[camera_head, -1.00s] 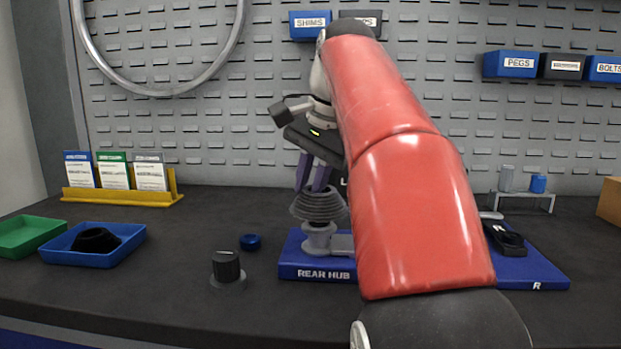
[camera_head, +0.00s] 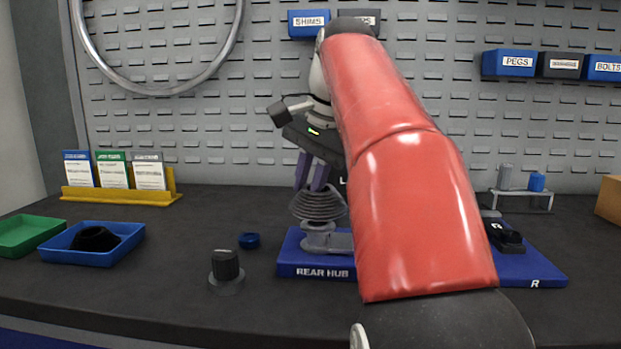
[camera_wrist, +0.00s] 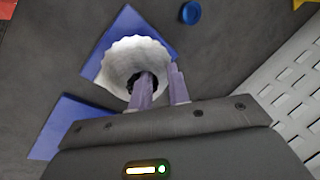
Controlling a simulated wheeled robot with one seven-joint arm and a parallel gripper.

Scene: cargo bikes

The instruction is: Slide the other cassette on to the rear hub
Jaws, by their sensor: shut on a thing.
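My gripper (camera_head: 314,187) points down, its purple fingers shut on the top of a grey stepped cassette (camera_head: 318,205). The cassette is roughly upright, wide end down. In the wrist view the cassette (camera_wrist: 118,58) looks pale and ridged, with the fingers (camera_wrist: 160,88) at its dark centre. The grey rear hub (camera_head: 322,240) stands directly below it on a blue base labelled REAR HUB (camera_head: 300,262). The two look in line and close or touching; I cannot tell whether the hub is inside the cassette. A black ring-like part (camera_head: 95,239) lies in the blue tray (camera_head: 62,250).
A black-topped cylinder (camera_head: 226,267) and a small blue ring (camera_head: 249,240) stand left of the base. A green tray (camera_head: 22,243) and a yellow card rack (camera_head: 150,197) are further left. A black part (camera_head: 506,238) lies on the right of the base. My red arm hides the base's middle.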

